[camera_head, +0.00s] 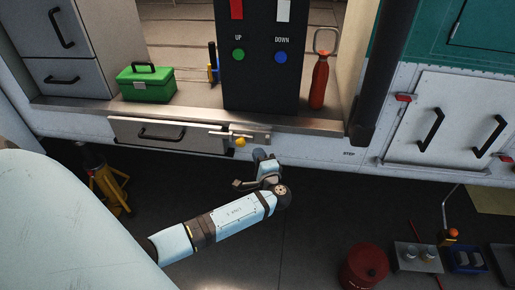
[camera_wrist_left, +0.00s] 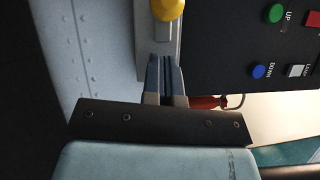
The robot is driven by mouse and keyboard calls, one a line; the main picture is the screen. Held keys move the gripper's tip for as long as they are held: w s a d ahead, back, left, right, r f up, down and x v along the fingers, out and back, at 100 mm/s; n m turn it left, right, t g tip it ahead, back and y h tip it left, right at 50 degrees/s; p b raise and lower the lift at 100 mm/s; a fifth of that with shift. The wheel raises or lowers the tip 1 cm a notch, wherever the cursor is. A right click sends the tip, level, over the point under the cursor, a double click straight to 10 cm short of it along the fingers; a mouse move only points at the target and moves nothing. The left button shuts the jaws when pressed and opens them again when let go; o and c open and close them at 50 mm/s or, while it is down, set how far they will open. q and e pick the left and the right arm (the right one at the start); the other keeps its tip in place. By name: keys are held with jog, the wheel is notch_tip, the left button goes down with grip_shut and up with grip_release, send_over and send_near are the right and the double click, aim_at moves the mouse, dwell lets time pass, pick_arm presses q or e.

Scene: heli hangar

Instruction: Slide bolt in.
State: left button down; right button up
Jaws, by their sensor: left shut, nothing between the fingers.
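The bolt's yellow knob (camera_head: 240,142) sits on a pale metal latch plate (camera_head: 260,137) at the right end of a grey drawer (camera_head: 185,139) below the sill. In the left wrist view the knob (camera_wrist_left: 168,8) is at the top edge, with the plate (camera_wrist_left: 144,45) running down behind the fingers. My left gripper (camera_head: 260,155) is just below and right of the knob. Its fingers (camera_wrist_left: 165,60) are shut and empty, pointing at the knob with a small gap in the picture. Part of the bolt is hard to make out. My right gripper is not in view.
A black panel (camera_head: 262,85) with green and blue buttons stands above the latch. A red bottle (camera_head: 319,82) and green toolbox (camera_head: 146,84) stand on the sill. A yellow jack stand (camera_head: 108,187) is below left. A red drum (camera_head: 364,268) stands on the floor at lower right.

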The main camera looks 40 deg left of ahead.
pick_arm(q)
jog(key=b+v, duration=0.1)
jog(key=v, duration=0.9)
jog(key=s+d+f+m+h+p, duration=0.1)
jog(key=s+d+f+h+p, duration=0.5)
jog(key=s+f+h, duration=0.4)
jog(key=s+d+r+n+t+h+p, duration=0.1)
jog(key=s+d+r+n+h+p, duration=0.3)
jog(key=s+d+r+h, duration=0.4)
jog(key=shift+s+r+n+h+p, duration=0.3)
jog(key=shift+s+r+n+h, duration=0.25)
jog(key=shift+s+h, duration=0.4)
